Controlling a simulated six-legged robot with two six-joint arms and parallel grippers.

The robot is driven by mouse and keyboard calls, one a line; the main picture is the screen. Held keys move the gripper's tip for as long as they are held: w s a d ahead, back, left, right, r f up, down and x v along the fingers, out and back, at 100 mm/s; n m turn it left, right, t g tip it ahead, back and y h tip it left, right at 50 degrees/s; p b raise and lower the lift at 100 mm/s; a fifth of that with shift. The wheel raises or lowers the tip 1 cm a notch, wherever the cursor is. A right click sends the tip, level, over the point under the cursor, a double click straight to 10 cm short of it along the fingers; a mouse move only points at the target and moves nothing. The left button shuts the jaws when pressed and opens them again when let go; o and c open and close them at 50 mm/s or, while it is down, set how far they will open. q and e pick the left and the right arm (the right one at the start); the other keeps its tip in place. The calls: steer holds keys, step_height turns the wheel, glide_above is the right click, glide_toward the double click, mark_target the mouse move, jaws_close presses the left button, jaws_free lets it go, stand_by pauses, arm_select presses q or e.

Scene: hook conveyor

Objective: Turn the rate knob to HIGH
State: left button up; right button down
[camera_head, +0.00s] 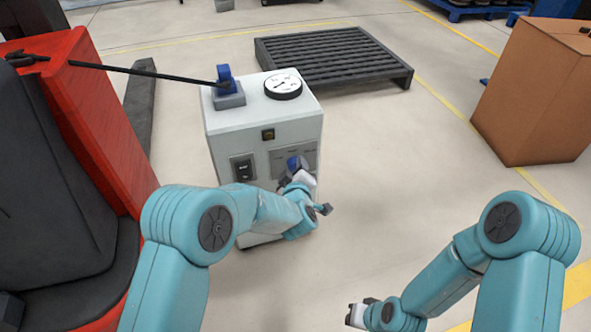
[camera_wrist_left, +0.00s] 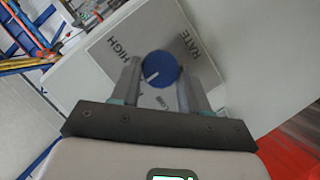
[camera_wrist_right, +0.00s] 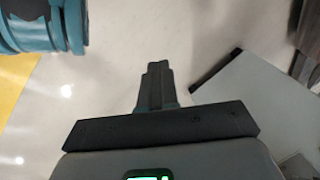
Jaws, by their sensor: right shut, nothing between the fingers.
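The rate knob (camera_wrist_left: 160,68) is round and blue, on a grey plate on the front of a white cabinet; it also shows in the head view (camera_head: 293,162). Its white pointer mark aims to the lower left in the left wrist view, between the HIGH label (camera_wrist_left: 124,47) and the LOW label (camera_wrist_left: 182,102). My left gripper (camera_wrist_left: 158,80) is open, with one finger on each side of the knob. A gap shows at the left finger; I cannot tell whether the right finger touches. My right gripper (camera_wrist_right: 157,75) is shut and empty, low and away from the cabinet.
The white cabinet (camera_head: 225,135) carries a round dial (camera_head: 283,86) and a blue lever piece with a black rod (camera_head: 150,73) on top. A dark pallet (camera_head: 335,60) and cardboard box (camera_head: 535,90) stand behind.

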arm_select(q)
steer(key=shift+c, duration=0.5)
steer(key=shift+r+p, duration=0.15)
steer(key=shift+p, duration=0.6)
steer(key=shift+w+d+m+g+y+p, duration=0.15)
steer(key=shift+m+g+y+p, duration=0.25)
steer(key=shift+m+y+p, duration=0.8)
steer(key=shift+s+d+m+g+y+p, duration=0.15)
steer(key=shift+m+g+y+p, duration=0.3)
steer(key=shift+m+p, duration=1.3)
steer(key=shift+w+d+m+g+y+p, duration=0.1)
steer(key=shift+d+m+g+y+p, duration=0.2)
steer(key=shift+m+y+p, duration=1.15)
arm_select(e)
steer(key=s+a+r+g, duration=0.1)
steer(key=s+r, duration=0.1)
steer(key=r, duration=0.3)
steer(key=s+r+g+p, duration=0.1)
steer(key=s+r, duration=0.2)
steer(key=r, duration=0.2)
steer(key=shift+s+a+r+y, duration=0.3)
steer(key=shift+s+a+r, duration=0.05)
steer(key=shift+a+r, duration=0.05)
arm_select(q)
steer(key=shift+h, duration=0.6)
steer(key=o, duration=1.1)
steer(key=shift+a, duration=0.1)
